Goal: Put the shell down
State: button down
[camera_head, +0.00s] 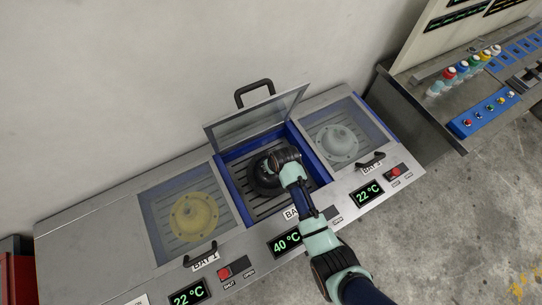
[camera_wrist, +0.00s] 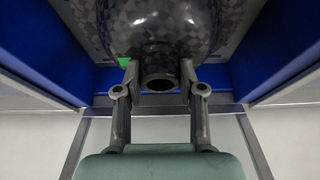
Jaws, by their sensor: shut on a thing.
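The shell is a dark, checker-patterned rounded part; in the head view it (camera_head: 259,179) is inside the open middle bay, partly hidden behind my wrist. In the wrist view the shell (camera_wrist: 160,35) fills the top, with its short open neck between my fingers. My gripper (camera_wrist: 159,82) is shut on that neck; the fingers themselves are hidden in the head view. The middle bay (camera_head: 236,189) has blue walls and a slatted floor, and its glass lid (camera_head: 258,117) stands raised at the back. I cannot tell whether the shell touches the slats.
The displays read 22 °C, 40 °C (camera_head: 287,242) and 22 °C. A side bench (camera_head: 440,110) with several bottles stands at the right. The bay walls are close around my gripper.

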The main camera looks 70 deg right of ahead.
jog(key=shift+f+b, duration=0.4)
jog(key=shift+f, duration=1.45)
jog(key=shift+f, duration=0.1)
jog(key=shift+f, duration=0.15)
jog(key=c, duration=0.7)
grip_release()
jog(key=shift+r, duration=0.35)
jog(key=p+v, duration=0.3)
jog(key=v, duration=0.8)
jog(key=shift+s+r+p, duration=0.15)
jog(key=shift+r+p, duration=0.15)
jog(key=shift+p, duration=0.1)
